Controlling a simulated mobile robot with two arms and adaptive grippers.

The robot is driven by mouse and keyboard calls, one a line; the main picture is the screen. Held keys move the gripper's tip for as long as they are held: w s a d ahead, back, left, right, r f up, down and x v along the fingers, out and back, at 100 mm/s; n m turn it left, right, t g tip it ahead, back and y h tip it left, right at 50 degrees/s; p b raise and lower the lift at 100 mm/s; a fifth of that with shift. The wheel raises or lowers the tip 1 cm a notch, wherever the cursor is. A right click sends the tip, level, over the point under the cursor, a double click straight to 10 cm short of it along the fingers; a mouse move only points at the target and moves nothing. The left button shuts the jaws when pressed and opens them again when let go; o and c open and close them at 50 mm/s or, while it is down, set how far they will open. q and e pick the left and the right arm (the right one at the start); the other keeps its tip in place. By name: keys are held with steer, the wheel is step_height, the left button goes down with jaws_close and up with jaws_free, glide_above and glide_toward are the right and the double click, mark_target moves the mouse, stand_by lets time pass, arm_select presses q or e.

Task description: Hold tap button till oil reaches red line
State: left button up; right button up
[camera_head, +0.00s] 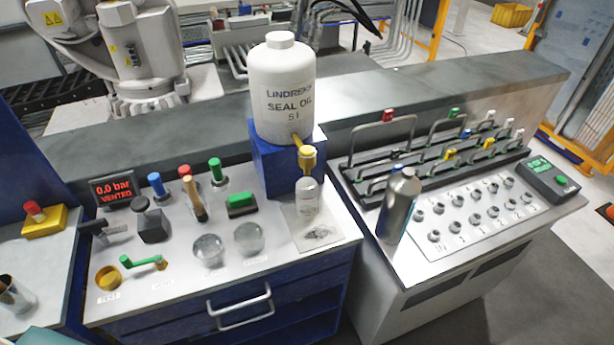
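A large white jug labelled "LINDREKS SEAL OIL 5 l" (284,85) stands on a blue block (266,160) in the middle of the bench. A yellow tap (299,142) sticks out low on its front. Below it a small clear bottle (307,199) stands upright, with a yellow piece (307,158) at its top. I cannot tell whether this yellow piece touches the tap. The bottle looks clear; no oil level or red line can be made out. Neither of my grippers is in view.
A pale plate (318,236) with a dark patch lies under the bottle. Left are a pressure display reading "0.0 bar VENTED" (114,190), coloured-handled tools and two glass domes (208,249).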

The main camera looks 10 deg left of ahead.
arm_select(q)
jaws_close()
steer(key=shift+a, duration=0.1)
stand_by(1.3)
